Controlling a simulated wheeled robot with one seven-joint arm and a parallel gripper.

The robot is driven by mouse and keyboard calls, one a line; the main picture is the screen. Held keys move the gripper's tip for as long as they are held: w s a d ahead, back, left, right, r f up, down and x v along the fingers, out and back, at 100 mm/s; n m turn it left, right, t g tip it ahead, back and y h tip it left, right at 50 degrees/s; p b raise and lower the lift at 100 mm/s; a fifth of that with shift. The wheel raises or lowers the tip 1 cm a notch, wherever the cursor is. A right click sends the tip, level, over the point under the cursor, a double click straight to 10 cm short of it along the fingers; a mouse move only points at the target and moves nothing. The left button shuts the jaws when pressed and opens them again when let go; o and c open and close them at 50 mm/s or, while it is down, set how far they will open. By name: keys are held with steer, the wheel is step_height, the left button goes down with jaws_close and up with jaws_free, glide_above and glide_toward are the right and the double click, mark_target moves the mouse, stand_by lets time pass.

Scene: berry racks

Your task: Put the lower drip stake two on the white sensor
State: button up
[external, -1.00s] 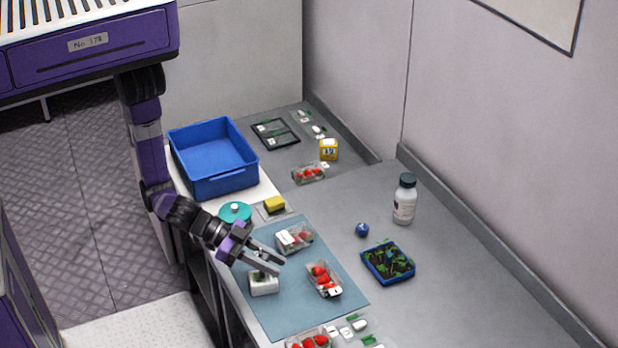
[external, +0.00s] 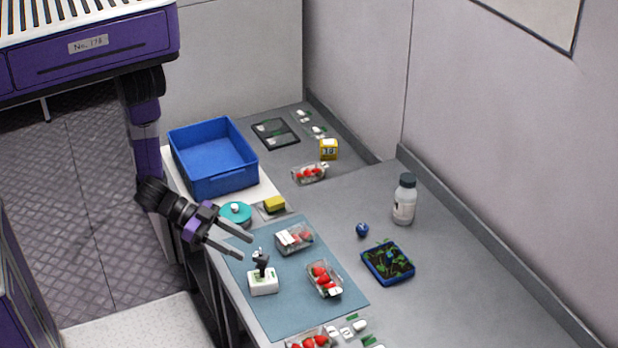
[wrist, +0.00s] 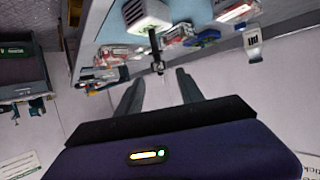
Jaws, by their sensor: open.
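The white sensor (external: 263,284) is a small white block on the blue-grey mat. A dark, stake-like piece (external: 261,262) stands roughly upright on its top; I take it for the drip stake, but its number cannot be read. My gripper (external: 245,247) is open and empty, up and left of the stake and apart from it. In the wrist view the open fingers (wrist: 161,80) point toward the dark stake (wrist: 157,58), which lies just beyond the tips. The white sensor (wrist: 147,13) shows behind it at the top edge.
Berry punnets (external: 295,238) and (external: 324,280) stand on the mat (external: 290,318) right of the sensor. A teal lidded pot (external: 236,213), a yellow sponge (external: 274,204) and a blue crate (external: 222,190) lie beyond my gripper.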

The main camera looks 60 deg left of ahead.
steer(key=shift+v, duration=1.5)
steer(key=shift+d, duration=0.1)
steer(key=s+d+r+m+g+h, duration=0.3)
steer(key=s+d+m+h, duration=0.1)
steer(key=d+m+h, duration=0.1)
steer(key=w+a+f+n+t+y, duration=0.1)
steer(key=w+a+f+n+t, duration=0.15)
steer(key=w+a, duration=0.55)
steer(key=w+a+f+n+t+y, duration=0.1)
steer(key=w+a+f+n+t, duration=0.15)
steer(key=w+a, duration=0.65)
steer(key=s+a+f+n+t+y, duration=0.1)
steer(key=s+a+f+n+y, duration=0.1)
steer(key=a, duration=0.6)
steer(key=s+a+f+n+t+y, duration=0.1)
steer(key=a+n+y, duration=0.3)
steer(key=a, duration=0.5)
steer(key=s+a+f+n+t+y, duration=0.1)
steer(key=s+a+f+n+y, duration=0.1)
steer(key=a+y, duration=0.4)
steer(key=a+n, duration=0.1)
steer(key=a, duration=0.2)
steer(key=shift+s+f+y, duration=0.3)
steer(key=shift+s, duration=0.1)
